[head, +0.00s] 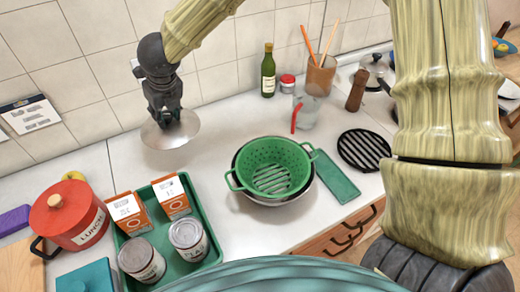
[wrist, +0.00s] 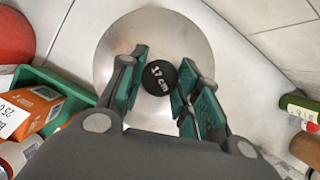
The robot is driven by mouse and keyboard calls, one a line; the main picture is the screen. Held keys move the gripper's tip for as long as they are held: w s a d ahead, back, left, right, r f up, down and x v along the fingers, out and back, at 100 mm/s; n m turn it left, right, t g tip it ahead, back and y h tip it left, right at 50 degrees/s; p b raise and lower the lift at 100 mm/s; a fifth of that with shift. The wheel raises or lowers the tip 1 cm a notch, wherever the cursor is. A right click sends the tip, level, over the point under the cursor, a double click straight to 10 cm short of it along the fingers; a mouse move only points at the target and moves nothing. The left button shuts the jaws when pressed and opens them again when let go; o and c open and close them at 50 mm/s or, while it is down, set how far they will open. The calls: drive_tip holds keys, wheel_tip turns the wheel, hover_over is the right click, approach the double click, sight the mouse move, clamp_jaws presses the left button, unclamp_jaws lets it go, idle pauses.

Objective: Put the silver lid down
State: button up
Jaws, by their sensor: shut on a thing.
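The silver lid (head: 171,134) is a round metal disc at the back left of the counter, near the tiled wall. My gripper (head: 169,115) is above its middle and shut on its dark knob. The lid (wrist: 118,52) spreads out flat beneath the fingers. I cannot tell whether the lid touches the counter or hangs just above it.
A green tray (head: 214,250) with orange boxes and cans stands in front of the lid. A red pot (head: 70,214) is at left. A green colander (head: 272,167) sits in a bowl at centre. A bottle (head: 268,70) stands at the back. Counter (head: 215,135) right of the lid is clear.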

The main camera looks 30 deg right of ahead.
sight(157, 131)
drive_tip(key=shift+n+y, duration=0.3)
drive_tip(key=shift+n, duration=0.3)
drive_tip(key=shift+w+a+f+p, duration=0.2)
drive_tip(key=shift+w+a, duration=0.05)
drive_tip(key=shift+a, duration=0.6)
drive_tip(key=shift+w+a+f+p, duration=0.15)
drive_tip(key=shift+w+a+f, duration=0.1)
drive_tip(key=shift+a, duration=0.55)
drive_tip(key=shift+w+a+f+p, duration=0.2)
drive_tip(key=shift+a, duration=0.65)
drive_tip(key=shift+f, duration=4.95)
drive_tip(key=shift+f, duration=0.2)
drive_tip(key=o, duration=1.1)
drive_tip(key=shift+r, duration=0.15)
drive_tip(key=shift+s+d+r, duration=0.1)
drive_tip(key=shift+s+r, duration=0.05)
drive_tip(key=shift+r, duration=0.4)
drive_tip(key=v, duration=1.1)
